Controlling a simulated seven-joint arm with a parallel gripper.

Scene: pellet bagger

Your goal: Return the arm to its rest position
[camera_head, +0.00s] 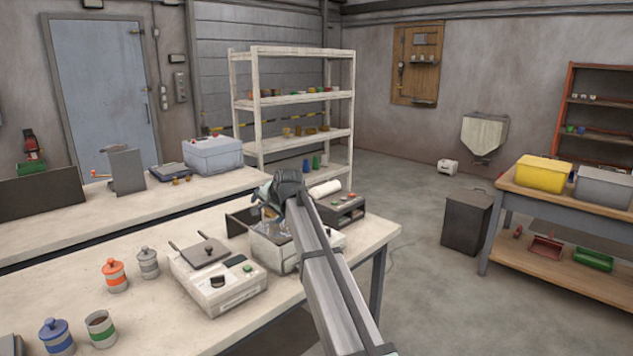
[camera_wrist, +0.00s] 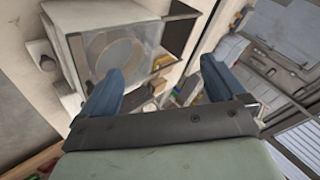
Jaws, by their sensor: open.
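My arm reaches forward from the lower right in the head view, and my gripper (camera_head: 270,203) is at its far end, above a grey machine (camera_head: 275,250) on the near bench (camera_head: 370,248). In the wrist view, my gripper (camera_wrist: 158,85) shows two blue fingers spread well apart with nothing between them. Beyond the fingers, a pale box with a round opening (camera_wrist: 118,58) shows at the upper left. The arm hides part of the machine and the bench's right side.
On the near bench are a control box (camera_head: 225,283), an orange-lidded canister (camera_head: 115,275), a grey canister (camera_head: 148,262), a blue-lidded canister (camera_head: 56,337) and an open green-banded can (camera_head: 101,329). A dark box (camera_head: 345,210) stands behind the arm.

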